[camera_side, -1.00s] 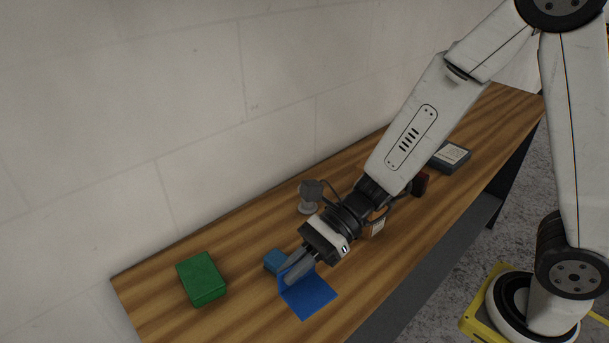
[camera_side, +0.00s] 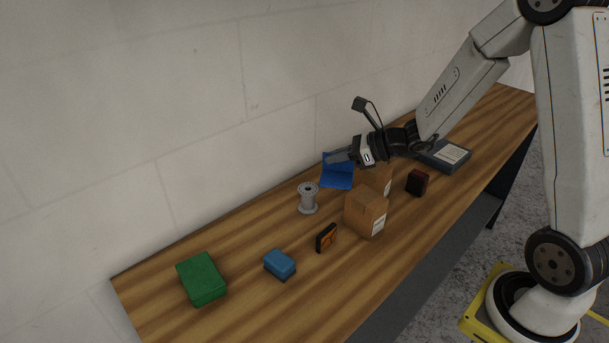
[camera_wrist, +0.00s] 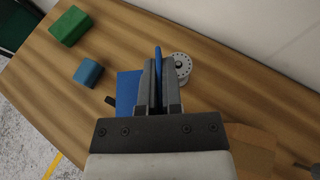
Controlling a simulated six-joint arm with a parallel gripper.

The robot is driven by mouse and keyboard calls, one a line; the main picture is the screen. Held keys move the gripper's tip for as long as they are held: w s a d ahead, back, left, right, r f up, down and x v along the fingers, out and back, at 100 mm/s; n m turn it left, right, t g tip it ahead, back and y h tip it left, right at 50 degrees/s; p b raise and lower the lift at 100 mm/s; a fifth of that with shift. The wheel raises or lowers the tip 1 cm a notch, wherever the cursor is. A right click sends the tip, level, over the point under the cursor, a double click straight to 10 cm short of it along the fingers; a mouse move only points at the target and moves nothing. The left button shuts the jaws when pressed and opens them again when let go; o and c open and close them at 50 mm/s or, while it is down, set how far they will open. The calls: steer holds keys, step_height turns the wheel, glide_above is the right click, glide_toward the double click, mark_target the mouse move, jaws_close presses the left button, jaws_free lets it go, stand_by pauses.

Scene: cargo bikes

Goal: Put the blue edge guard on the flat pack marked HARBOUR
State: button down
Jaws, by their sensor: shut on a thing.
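The blue edge guard (camera_side: 338,177) is an L-shaped piece with two flat faces. My gripper (camera_side: 338,157) is shut on one of its faces and holds it above the bench, behind the cardboard boxes. In the wrist view the held face stands edge-on between the fingers (camera_wrist: 158,85), and the other face (camera_wrist: 127,92) extends to the left. A dark grey flat pack (camera_side: 446,155) with a white label lies towards the far end of the bench, partly behind my arm. Its lettering is too small to read.
A grey spool (camera_side: 308,198), an orange-and-black item (camera_side: 326,238), a blue box (camera_side: 280,264) and a green box (camera_side: 202,279) are nearer. A wall runs behind the bench.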

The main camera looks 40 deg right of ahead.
steer(key=s+d+r+m+t+h, duration=0.15)
steer(key=d+m+h, duration=0.45)
steer(key=d, duration=1.3)
steer(key=s+d+m+h, duration=0.2)
steer(key=s+d+h, duration=0.1)
steer(key=d, duration=0.6)
steer(key=s+d+m+h, duration=0.3)
steer(key=s+d, duration=0.3)
steer(key=d, duration=0.2)
steer(key=shift+s+d+r+m+h, duration=0.3)
steer(key=shift+d+r+h, duration=0.05)
steer(key=shift+r+h, duration=0.05)
steer(key=shift+w, duration=0.1)
steer(key=w+d+f, duration=0.8)
steer(key=w, duration=0.1)
steer(key=shift+w+d+f, duration=0.2)
steer(key=shift+d+f, duration=0.1)
steer(key=shift+w+d+f, duration=0.2)
steer(key=shift+f, duration=0.15)
